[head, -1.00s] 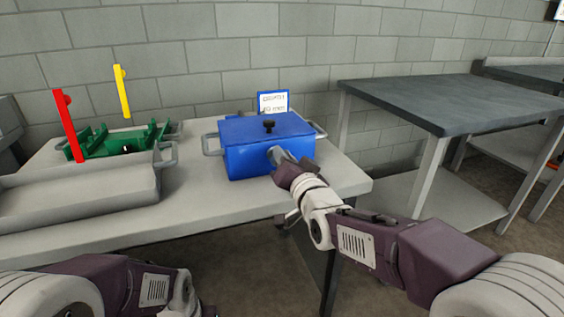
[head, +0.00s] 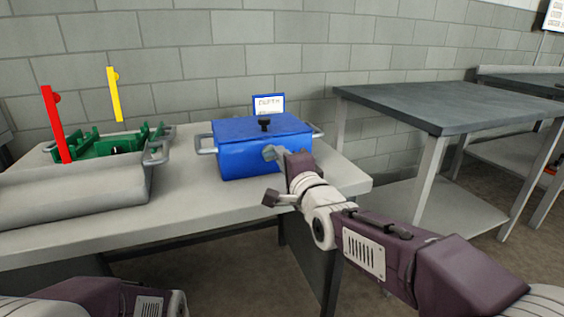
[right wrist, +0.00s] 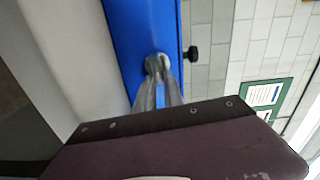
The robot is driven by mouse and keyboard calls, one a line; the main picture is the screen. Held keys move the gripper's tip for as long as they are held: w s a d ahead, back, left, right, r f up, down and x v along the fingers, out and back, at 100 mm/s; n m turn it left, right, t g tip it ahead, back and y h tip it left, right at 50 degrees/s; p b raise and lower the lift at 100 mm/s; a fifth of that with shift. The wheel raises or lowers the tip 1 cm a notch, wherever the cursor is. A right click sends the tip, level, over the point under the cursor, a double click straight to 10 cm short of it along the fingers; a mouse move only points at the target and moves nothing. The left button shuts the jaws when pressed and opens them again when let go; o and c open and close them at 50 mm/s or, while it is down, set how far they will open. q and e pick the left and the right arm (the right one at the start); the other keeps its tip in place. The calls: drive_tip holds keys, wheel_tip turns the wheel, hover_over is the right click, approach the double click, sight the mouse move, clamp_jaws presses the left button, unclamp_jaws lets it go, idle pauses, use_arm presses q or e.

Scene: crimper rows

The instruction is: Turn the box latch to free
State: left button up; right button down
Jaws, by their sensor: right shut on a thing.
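The blue box (head: 250,160) stands on the grey table, its lid down with a black knob (head: 264,124) on top and grey handles at its sides. My right gripper (head: 270,153) is at the box's front face, right of its middle. In the right wrist view its fingers (right wrist: 157,72) are shut on the small, pale latch (right wrist: 164,59) on the blue face. The fingers hide most of the latch, so I cannot tell its exact angle. Only part of my left arm shows at the lower left; its gripper is out of view.
A grey tray (head: 75,199) and a green rack (head: 105,147) stand at the left, with a red post (head: 56,125) and a yellow post (head: 115,94) by the rack. A small sign (head: 268,104) stands behind the box. Another dark-topped table (head: 440,100) is at the right.

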drive_tip(key=shift+f+m, duration=0.15)
drive_tip(key=shift+m, duration=0.35)
idle(0.3)
drive_tip(key=c, duration=1.4)
unclamp_jaws()
drive_tip(key=shift+c, duration=0.2)
drive_tip(key=shift+s+d, duration=0.15)
drive_tip(key=shift+s, duration=0.25)
drive_tip(key=p+v, duration=0.2)
drive_tip(key=v, duration=0.6)
drive_tip(key=shift+p, duration=0.3)
